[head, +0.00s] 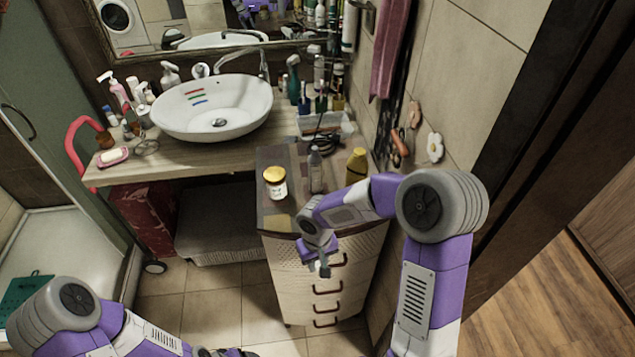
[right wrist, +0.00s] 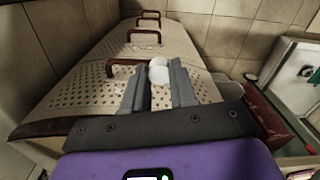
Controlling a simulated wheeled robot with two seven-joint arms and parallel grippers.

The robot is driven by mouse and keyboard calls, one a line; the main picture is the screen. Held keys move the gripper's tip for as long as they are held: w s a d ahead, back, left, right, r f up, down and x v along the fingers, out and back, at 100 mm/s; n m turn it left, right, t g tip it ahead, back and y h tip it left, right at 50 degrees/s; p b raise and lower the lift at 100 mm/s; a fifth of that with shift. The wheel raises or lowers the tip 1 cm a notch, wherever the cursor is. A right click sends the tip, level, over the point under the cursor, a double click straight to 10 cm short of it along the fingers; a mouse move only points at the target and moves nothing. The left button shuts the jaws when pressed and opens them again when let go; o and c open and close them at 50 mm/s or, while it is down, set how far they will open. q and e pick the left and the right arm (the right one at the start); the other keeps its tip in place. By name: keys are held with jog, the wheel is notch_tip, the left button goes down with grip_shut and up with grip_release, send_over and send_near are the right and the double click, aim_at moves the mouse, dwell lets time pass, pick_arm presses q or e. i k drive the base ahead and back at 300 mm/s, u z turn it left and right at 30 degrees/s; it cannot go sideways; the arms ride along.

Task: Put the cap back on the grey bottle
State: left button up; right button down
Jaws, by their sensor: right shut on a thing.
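The grey bottle (head: 315,172) stands upright on top of the drawer cabinet, between a white jar and a yellow bottle. My right gripper (head: 322,268) is in front of the cabinet, below its top edge and apart from the bottle. In the right wrist view, its fingers (right wrist: 159,88) are shut on a small white round piece, which looks like the cap (right wrist: 158,70).
The white jar with a yellow lid (head: 275,182) and the yellow bottle (head: 356,165) flank the grey bottle closely. A clear tray (head: 338,127) with a dark cable lies behind. Drawer handles (head: 327,287) stick out from the cabinet front. The basin (head: 215,108) stands left.

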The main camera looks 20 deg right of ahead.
aim_at(315, 160)
jog(key=u, duration=1.35)
jog(key=i, duration=2.45)
jog(key=z, duration=4.15)
jog(key=i, duration=0.55)
jog(key=z, duration=0.05)
